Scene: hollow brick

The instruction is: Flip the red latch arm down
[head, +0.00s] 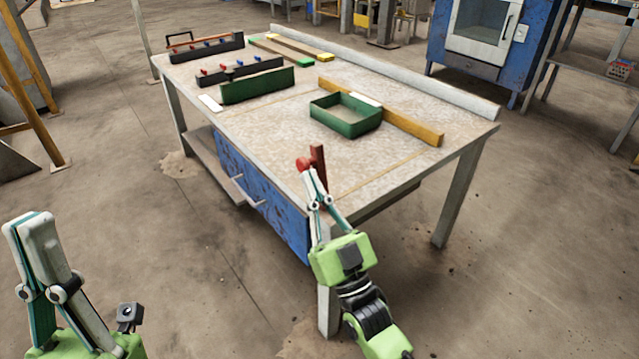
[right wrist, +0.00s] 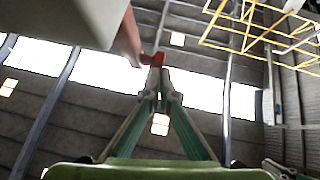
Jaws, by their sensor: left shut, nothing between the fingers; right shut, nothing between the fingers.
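The red latch arm (head: 319,163) stands up at the table's near corner, a dark red bar. A bright red knob (head: 303,163) shows just left of it, directly at the tips of my right gripper (head: 308,173). In the right wrist view the latch arm (right wrist: 129,40) is at upper left and the red knob (right wrist: 157,59) is right at my closed fingertips (right wrist: 157,72). The right gripper is shut with nothing held; the fingers hide the latch's base. My left gripper (head: 30,222) is shut and empty, low at the left, away from the table.
The table (head: 260,125) carries a green tray (head: 345,128), a long wooden strip (head: 410,126), a green block (head: 258,86) and racks with red and blue knobs (head: 240,72). A blue drawer cabinet (head: 262,192) is under it.

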